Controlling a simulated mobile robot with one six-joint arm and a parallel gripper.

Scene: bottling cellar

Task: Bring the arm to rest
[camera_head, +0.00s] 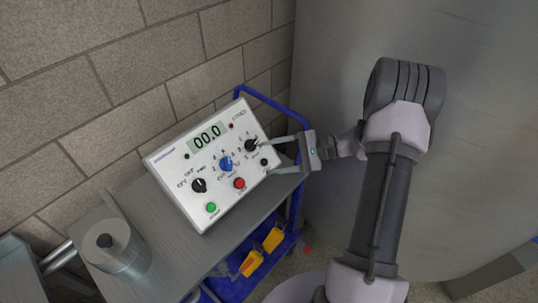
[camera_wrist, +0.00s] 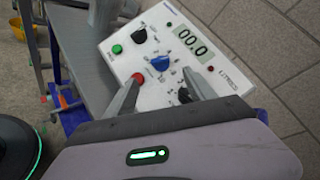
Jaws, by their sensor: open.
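My gripper (camera_head: 285,155) is open, with its two fingers apart at the right side of a white control panel (camera_head: 221,196). In the wrist view the gripper (camera_wrist: 165,90) points at the panel (camera_wrist: 150,98). A black knob (camera_head: 251,146) sits between or close to the fingertips; I cannot tell whether they touch it. The panel also has a blue knob (camera_head: 225,163), another black knob (camera_head: 199,186), a red button (camera_head: 239,183) and a green button (camera_head: 211,207). Its display (camera_head: 207,136) reads 00.0. My arm reaches in from the right.
The panel rests on a grey-topped cart (camera_head: 165,258) with a blue frame (camera_head: 270,100). A metal cylinder (camera_head: 118,262) stands on the cart's left part. Yellow items (camera_head: 272,239) are on the lower blue level. A block wall (camera_head: 90,80) is behind; a large grey tank (camera_head: 335,60) is behind my arm.

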